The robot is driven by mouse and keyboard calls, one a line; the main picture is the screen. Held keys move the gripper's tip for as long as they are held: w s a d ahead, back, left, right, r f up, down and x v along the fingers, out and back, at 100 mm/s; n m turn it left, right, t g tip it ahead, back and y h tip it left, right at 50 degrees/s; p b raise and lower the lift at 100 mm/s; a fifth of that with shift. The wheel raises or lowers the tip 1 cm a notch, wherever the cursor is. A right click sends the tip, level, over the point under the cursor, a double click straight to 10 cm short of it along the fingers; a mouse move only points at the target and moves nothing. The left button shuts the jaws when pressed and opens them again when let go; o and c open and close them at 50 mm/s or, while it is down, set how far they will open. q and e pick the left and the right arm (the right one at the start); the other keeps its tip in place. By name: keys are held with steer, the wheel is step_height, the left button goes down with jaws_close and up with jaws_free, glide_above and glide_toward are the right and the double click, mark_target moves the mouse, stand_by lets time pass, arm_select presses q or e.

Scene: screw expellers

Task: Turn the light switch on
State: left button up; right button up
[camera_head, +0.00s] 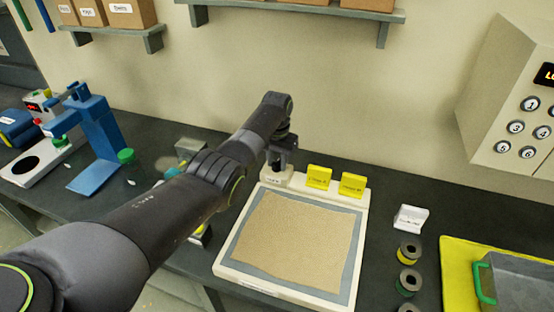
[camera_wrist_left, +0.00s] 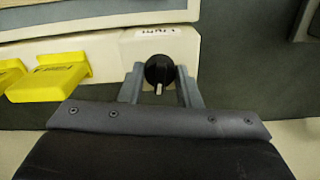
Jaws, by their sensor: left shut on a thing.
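The light switch is a black round knob (camera_wrist_left: 159,70) with a white mark pointing toward the bottom of the left wrist view. It sits on the white rim of a flat panel (camera_head: 233,262), next to a small printed label (camera_wrist_left: 152,32). My left gripper (camera_head: 279,165) is at the panel's back left corner. In the left wrist view, its two fingers (camera_wrist_left: 160,84) stand on either side of the knob, shut on it. In the head view the gripper hides the knob. My right gripper is not in view.
Two yellow labelled blocks (camera_head: 319,177) (camera_head: 352,185) stand on the panel's back rim, just right of the gripper. A tan sheet (camera_head: 295,235) covers the panel's middle. A blue apparatus (camera_head: 97,135) stands left. A keypad box (camera_head: 510,110) hangs at right; a shelf (camera_head: 350,13) is above.

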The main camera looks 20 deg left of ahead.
arm_select(q)
steer(key=m+p, duration=0.1)
steer(key=m, duration=0.3)
steer(key=shift+r, duration=0.15)
steer(key=m, duration=0.6)
steer(key=shift+p, duration=0.35)
steer(key=o, duration=1)
steer(key=shift+c, duration=0.2)
